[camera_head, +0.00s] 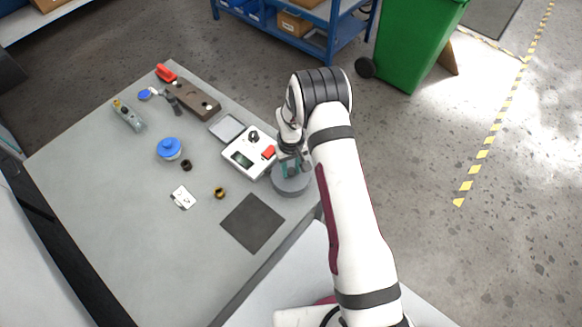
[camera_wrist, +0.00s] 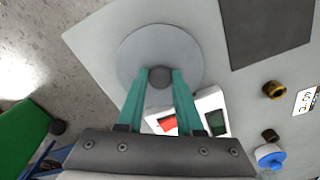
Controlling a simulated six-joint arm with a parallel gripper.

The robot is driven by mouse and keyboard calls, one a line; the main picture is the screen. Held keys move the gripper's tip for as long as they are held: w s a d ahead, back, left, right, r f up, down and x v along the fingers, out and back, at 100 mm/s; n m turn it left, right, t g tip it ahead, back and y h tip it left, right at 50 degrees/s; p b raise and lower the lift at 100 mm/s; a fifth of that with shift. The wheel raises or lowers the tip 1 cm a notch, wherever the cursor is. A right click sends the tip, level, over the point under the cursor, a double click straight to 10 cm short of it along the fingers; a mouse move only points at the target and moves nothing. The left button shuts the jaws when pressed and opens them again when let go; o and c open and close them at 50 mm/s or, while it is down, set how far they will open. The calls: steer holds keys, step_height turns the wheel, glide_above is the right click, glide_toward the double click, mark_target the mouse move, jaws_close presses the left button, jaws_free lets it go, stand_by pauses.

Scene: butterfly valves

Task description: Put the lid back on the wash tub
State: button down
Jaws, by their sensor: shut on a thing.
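A round grey lid (camera_wrist: 158,42) with a dark knob (camera_wrist: 160,78) fills the upper middle of the wrist view. My gripper (camera_wrist: 160,73) has its teal fingers shut on that knob. In the head view my gripper (camera_head: 291,169) points down over a round grey body (camera_head: 291,189) at the table's right edge, which I take for the wash tub with the lid over it. The lid looks about level. The tub's rim is hidden, so I cannot tell whether the lid is seated or slightly above it.
A white device with a screen and red part (camera_head: 248,155) stands close left of the tub. A dark square mat (camera_head: 252,223) lies nearer the front. A blue-topped pot (camera_head: 170,149), a brass fitting (camera_head: 220,193) and a brown block (camera_head: 193,101) stand elsewhere on the grey table.

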steer(key=shift+c, duration=2.4)
jaws_free()
steer(key=shift+o, duration=0.2)
steer(key=o, duration=0.4)
steer(key=shift+o, duration=0.2)
steer(key=shift+r, duration=0.15)
steer(key=shift+r, duration=2.4)
